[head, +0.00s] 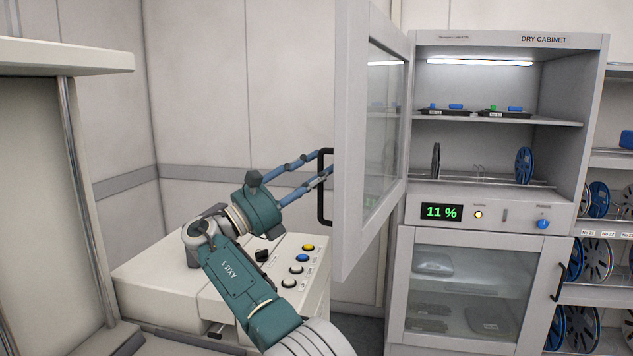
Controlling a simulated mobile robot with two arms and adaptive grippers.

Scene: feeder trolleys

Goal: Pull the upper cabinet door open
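The dry cabinet (597,130) stands at the right. Its upper door (352,120), a pale frame with a glass pane, is swung wide open to the left. Its dark handle (322,188) is on the door's left side. My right gripper (325,163) reaches to the handle's upper part from the left. Its two blue fingers are apart, with a gap between them; the tips are partly hidden at the handle and door edge, and I cannot tell whether they touch. My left gripper is not in view.
The upper compartment shows trays with small blue and green parts and reels (524,165). The lower glass door (470,290) is closed. A white unit with coloured buttons (308,247) stands below my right arm. Reel racks (600,260) stand at the right.

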